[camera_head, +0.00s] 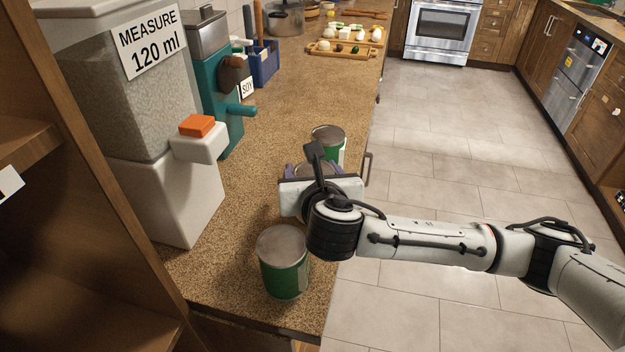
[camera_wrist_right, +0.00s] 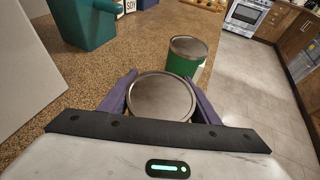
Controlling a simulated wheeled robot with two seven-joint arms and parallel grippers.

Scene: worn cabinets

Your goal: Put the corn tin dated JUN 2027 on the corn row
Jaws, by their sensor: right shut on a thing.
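A green tin (camera_head: 284,266) with a grey lid stands on the counter nearest me, left of my right wrist. A second green tin (camera_head: 330,143) stands farther back and also shows in the right wrist view (camera_wrist_right: 185,58). Between them, my right gripper (camera_head: 309,170) is shut on a third tin (camera_wrist_right: 162,97), with a purple finger on each side. Only the held tin's round lid shows clearly; its label is hidden. I cannot read a date on any tin. Whether the held tin touches the counter cannot be told. My left gripper is not in view.
A white dispenser (camera_head: 165,205) marked MEASURE 120 ml and a teal dispenser (camera_head: 222,115) stand along the counter's left side. A wooden shelf unit (camera_head: 50,250) is at the left edge. The speckled counter (camera_head: 285,95) has free room behind the tins.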

